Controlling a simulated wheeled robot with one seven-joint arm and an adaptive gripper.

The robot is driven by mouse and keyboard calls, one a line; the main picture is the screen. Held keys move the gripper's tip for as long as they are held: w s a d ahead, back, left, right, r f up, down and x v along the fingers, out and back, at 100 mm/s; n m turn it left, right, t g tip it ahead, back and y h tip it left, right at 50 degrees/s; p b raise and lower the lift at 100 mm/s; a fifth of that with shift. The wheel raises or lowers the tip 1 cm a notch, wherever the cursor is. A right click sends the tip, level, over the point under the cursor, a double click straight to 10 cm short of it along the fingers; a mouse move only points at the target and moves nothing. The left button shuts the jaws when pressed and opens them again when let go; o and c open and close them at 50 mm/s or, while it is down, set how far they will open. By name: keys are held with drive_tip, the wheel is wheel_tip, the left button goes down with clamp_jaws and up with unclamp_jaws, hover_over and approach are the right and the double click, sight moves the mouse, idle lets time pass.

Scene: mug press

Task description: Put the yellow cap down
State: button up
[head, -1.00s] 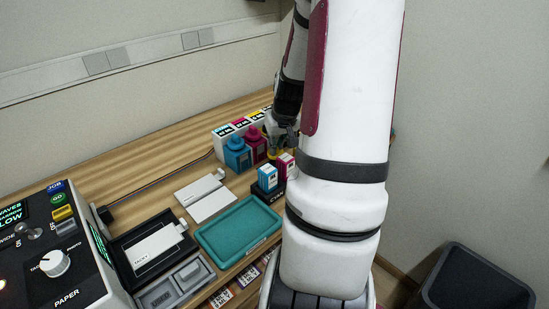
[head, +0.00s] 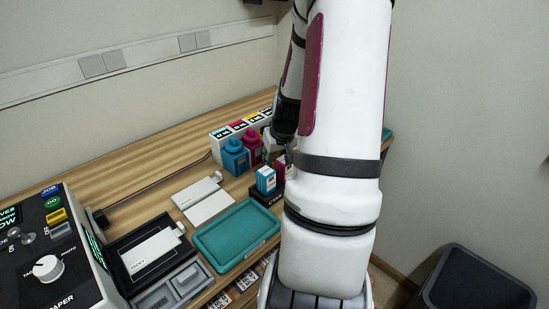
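My gripper (head: 278,145) is at the back of the table, beside the magenta bottle (head: 251,148). My own arm and wrist cover most of it, so its fingertips and what is between them cannot be made out. I cannot make out the yellow cap; it may be hidden behind my gripper or arm. A teal bottle (head: 235,157) stands upright left of the magenta one.
A white box row with coloured labels (head: 237,128) stands behind the bottles. Small cartons (head: 266,180) stand in a black holder in front. A teal tray (head: 237,235), white flat pieces (head: 205,198) and a control panel (head: 48,250) fill the front left. Bare wood (head: 150,170) lies at back left.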

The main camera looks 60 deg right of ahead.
drive_tip(key=p+v, duration=0.3)
drive_tip(key=v, duration=0.9)
drive_tip(key=a+r+n, duration=0.1)
drive_tip(key=a+r, duration=0.2)
drive_tip(key=a, duration=0.4)
drive_tip(key=w+a+r+n+y, duration=0.1)
drive_tip(key=a+r+n, duration=0.1)
drive_tip(key=a+r, duration=0.35)
drive_tip(key=a+r+n, duration=0.1)
drive_tip(key=a+r, duration=0.1)
drive_tip(key=a, duration=0.7)
drive_tip(key=s+a+r+n+y, duration=0.1)
drive_tip(key=s+a+r+n, duration=0.2)
drive_tip(key=s+a, duration=0.8)
drive_tip(key=shift+s+a+g+y, duration=0.15)
drive_tip(key=shift+a+g+y, duration=0.25)
drive_tip(key=shift+a, duration=0.55)
drive_tip(key=shift+r, duration=0.2)
